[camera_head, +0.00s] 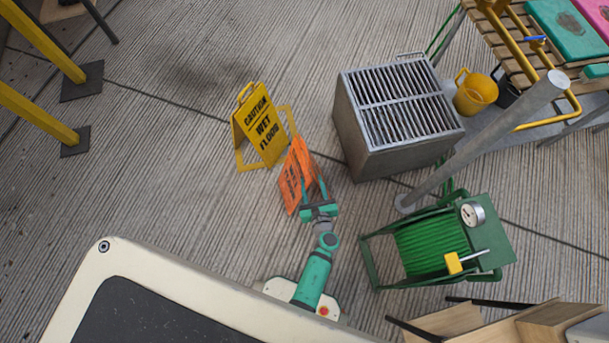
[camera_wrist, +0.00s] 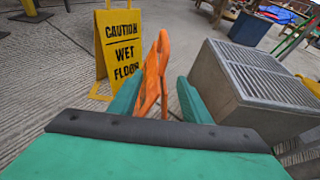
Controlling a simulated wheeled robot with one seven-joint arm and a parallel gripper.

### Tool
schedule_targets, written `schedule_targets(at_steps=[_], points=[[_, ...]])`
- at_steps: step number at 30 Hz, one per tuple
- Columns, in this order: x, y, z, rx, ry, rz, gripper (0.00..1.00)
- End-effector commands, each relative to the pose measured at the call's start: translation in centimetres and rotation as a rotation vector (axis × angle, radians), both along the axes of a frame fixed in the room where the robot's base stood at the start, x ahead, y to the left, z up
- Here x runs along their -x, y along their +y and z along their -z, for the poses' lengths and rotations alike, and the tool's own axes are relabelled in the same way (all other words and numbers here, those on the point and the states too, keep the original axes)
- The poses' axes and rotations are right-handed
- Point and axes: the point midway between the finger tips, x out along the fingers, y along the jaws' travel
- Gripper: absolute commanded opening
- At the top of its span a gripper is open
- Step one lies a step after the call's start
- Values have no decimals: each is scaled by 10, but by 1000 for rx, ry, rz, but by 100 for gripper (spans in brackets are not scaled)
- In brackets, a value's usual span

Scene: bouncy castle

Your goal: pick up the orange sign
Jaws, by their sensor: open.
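The orange sign (camera_head: 294,177) is a folding floor sign with dark lettering, standing on the grooved floor. In the wrist view the orange sign (camera_wrist: 154,75) is seen nearly edge-on, rising between the fingers. My gripper (camera_head: 318,192) is open, with a green finger on each side of the orange sign; its fingertips also show in the wrist view (camera_wrist: 157,95). I cannot tell whether either finger touches the sign. The sign's lower part in the wrist view is partly hidden by the gripper body.
A yellow wet-floor sign (camera_head: 262,126) stands just behind the orange one. A grey grated metal box (camera_head: 375,150) is close on the right. A green hose reel (camera_head: 430,250) and a grey pole (camera_head: 480,145) stand farther right. Clear floor lies to the left.

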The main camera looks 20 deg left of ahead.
Motion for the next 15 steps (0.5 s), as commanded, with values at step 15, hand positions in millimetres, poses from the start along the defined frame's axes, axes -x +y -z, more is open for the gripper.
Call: schedule_targets(at_steps=[15], points=[[-52, 26, 35, 173, -54, -104, 44]])
